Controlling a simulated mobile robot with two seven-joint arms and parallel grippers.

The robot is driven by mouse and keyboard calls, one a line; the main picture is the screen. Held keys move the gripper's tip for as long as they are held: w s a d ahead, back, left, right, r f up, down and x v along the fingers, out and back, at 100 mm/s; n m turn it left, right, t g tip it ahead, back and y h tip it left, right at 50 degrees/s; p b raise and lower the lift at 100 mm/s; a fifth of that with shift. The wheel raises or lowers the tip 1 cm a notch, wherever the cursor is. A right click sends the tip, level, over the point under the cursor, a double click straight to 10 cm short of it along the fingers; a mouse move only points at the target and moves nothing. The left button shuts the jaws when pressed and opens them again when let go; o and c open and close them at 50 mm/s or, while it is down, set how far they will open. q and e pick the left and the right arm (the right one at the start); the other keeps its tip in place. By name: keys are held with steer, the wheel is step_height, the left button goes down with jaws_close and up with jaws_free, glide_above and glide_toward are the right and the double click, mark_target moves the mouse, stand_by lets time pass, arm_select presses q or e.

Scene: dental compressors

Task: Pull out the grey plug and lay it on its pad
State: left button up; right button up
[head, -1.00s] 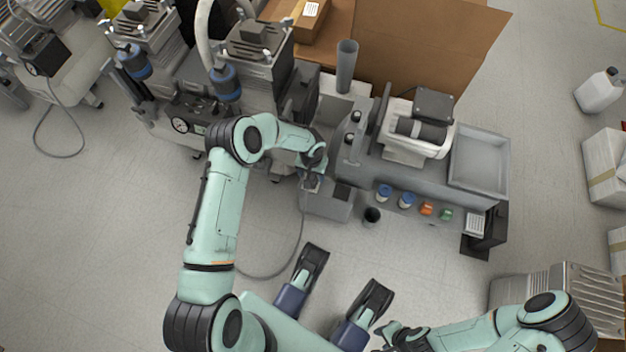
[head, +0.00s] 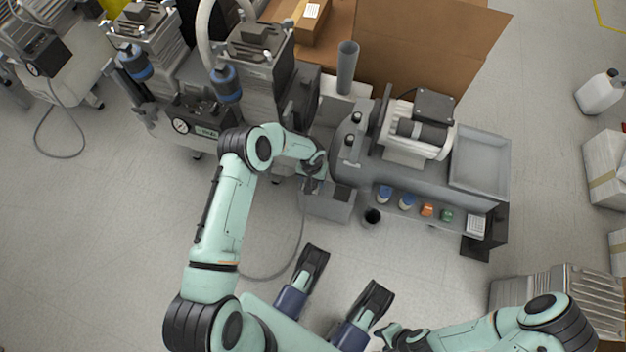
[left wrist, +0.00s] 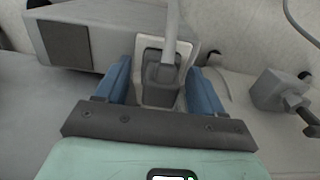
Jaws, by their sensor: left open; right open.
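The grey plug (left wrist: 161,78) sits against a pale framed plate in the left wrist view, with its grey cord (left wrist: 172,25) running up from it. My left gripper (left wrist: 163,88) is open, with one blue finger on each side of the plug; I cannot tell whether they touch it. In the head view my left gripper (head: 312,183) is over the left end of a grey box (head: 325,208) and hides the plug. A dark square pad (head: 343,192) lies on that box; it also shows in the left wrist view (left wrist: 66,43). My right gripper (head: 388,335) is at the bottom, away from the box.
A grey bench unit (head: 430,180) with coloured caps and a tray stands right of the box. A small dark cup (head: 372,216) stands beside the box. Compressors (head: 255,60) stand behind my left arm. A cord (head: 285,265) hangs to the floor.

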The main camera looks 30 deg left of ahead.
stand_by(0.7)
arm_select(q)
jaws_close()
steer(key=shift+r, duration=0.1)
steer(key=shift+r, duration=0.1)
steer(key=shift+r+p, duration=1.9)
steer(key=shift+r, duration=0.95)
